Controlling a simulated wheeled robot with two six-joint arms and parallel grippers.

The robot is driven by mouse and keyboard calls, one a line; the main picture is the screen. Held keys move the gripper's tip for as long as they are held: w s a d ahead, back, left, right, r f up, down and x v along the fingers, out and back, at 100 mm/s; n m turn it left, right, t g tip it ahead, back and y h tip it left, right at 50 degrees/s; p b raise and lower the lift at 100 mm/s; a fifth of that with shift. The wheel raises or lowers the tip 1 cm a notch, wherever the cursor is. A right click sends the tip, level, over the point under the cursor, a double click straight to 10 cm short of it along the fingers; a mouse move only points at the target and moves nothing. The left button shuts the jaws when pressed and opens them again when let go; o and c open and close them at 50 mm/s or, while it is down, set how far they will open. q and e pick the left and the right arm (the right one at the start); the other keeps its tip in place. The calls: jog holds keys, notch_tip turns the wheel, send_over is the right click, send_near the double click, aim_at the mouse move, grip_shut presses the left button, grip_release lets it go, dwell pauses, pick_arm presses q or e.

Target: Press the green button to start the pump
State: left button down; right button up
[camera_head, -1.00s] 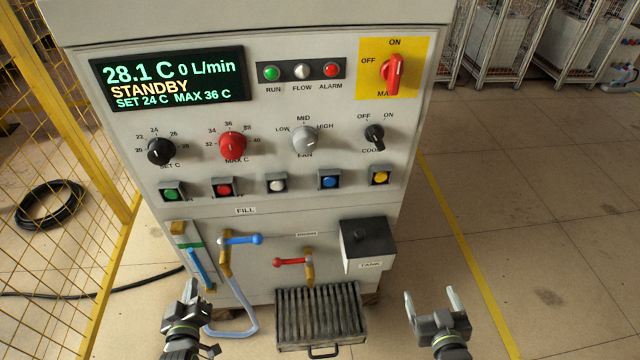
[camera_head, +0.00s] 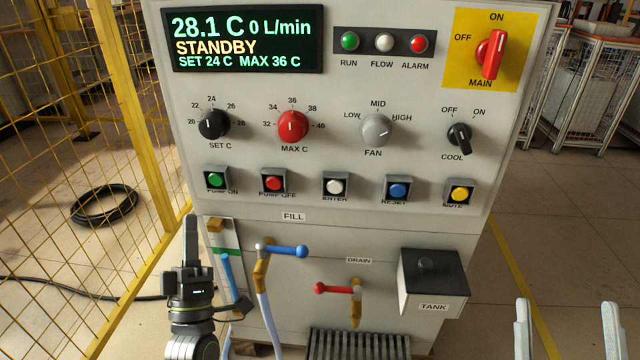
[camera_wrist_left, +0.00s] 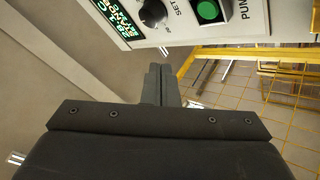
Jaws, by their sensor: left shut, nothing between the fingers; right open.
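The green PUMP ON button (camera_head: 215,180) sits in a dark square housing at the left end of the button row on the panel. It also shows at the top of the left wrist view (camera_wrist_left: 208,10). My left gripper (camera_head: 191,222) is shut and empty, pointing up, below and left of the green button and apart from it. Its closed fingers also show in the left wrist view (camera_wrist_left: 160,75). My right gripper (camera_head: 568,315) is open and empty at the lower right. The display (camera_head: 245,40) reads STANDBY, 28.1 C and 0 L/min.
The red PUMP OFF button (camera_head: 274,184) is right of the green one. A blue-handled FILL valve (camera_head: 285,251), a red-handled DRAIN valve (camera_head: 335,288) and a tank (camera_head: 432,282) stick out below. A yellow mesh fence (camera_head: 90,130) stands at left.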

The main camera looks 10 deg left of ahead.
aim_at(217, 178)
pick_arm(q)
jog(key=shift+s+r, duration=0.1)
pick_arm(e)
jog(key=shift+s+r, duration=0.1)
pick_arm(q)
jog(key=w+p, duration=0.1)
jog(key=w, duration=0.8)
pick_arm(e)
notch_tip(217, 178, down, 6)
jog(key=w+d+m+g+h, duration=0.1)
jog(key=w+g, duration=0.1)
jog(key=g, duration=0.2)
jog(key=shift+w+f+m, duration=0.15)
jog(key=shift+f+m, duration=0.05)
jog(key=shift+m, duration=0.1)
dwell(1.3)
pick_arm(q)
jog(key=shift+w, duration=0.35)
